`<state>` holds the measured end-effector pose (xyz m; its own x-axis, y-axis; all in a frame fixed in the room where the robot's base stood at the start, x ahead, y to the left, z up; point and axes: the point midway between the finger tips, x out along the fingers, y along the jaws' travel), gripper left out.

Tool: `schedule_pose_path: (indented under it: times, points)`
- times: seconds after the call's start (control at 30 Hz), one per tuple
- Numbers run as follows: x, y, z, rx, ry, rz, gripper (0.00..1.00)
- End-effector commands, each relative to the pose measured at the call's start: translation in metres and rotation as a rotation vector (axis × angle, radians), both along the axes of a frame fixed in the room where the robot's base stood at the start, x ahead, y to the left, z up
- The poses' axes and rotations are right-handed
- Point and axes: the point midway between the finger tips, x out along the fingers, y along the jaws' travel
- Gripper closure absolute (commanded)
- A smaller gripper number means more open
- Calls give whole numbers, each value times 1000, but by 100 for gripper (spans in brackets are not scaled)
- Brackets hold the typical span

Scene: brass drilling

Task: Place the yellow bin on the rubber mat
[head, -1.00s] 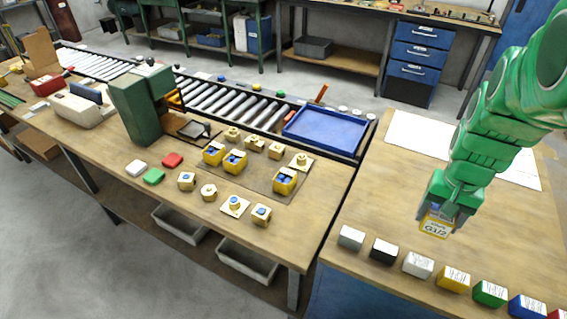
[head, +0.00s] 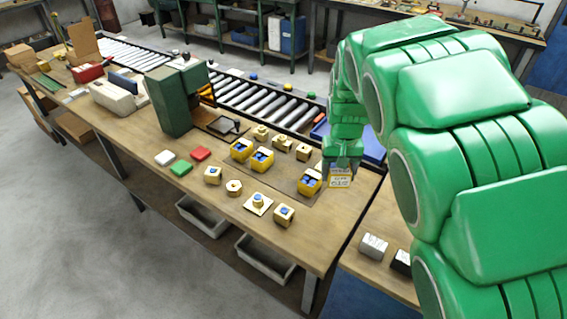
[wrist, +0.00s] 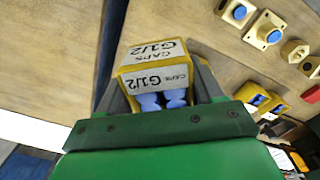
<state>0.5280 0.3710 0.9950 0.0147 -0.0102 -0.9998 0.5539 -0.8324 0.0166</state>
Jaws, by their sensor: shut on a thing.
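My gripper (head: 342,168) is shut on a yellow bin (head: 340,180) with white labels, and holds it near the right end of the long bench. In the wrist view the held bin (wrist: 152,62) sits between the fingers; its labels read CAPS G1/2 and blue caps show inside. The brown rubber mat (head: 284,172) lies on the bench to the left of my gripper. Two yellow bins with blue contents (head: 262,160) stand side by side on it, and another (head: 309,182) stands at its right, just left of the held bin. The height of the held bin is unclear.
Several brass fittings (head: 283,214) stand along the bench front, others behind the bins. A green machine (head: 170,100) stands left of the mat. The blue tray (head: 374,145) is partly hidden behind my arm. A grey block (head: 373,246) is on the right bench.

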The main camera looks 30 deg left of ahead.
Motion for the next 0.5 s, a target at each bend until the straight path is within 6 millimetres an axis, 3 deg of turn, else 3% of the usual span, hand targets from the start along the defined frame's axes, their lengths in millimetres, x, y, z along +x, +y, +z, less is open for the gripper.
schedule_pose_path:
  times: [0.03, 0.2, 0.3, 0.5]
  points:
    - [-5, 20, -5, 1, 1, 35, 66]
    - [-24, 72, -17, 5, 11, 127, 66]
    - [-33, 92, -21, 8, 12, 165, 66]
    - [-41, 110, -28, 7, 17, 199, 66]
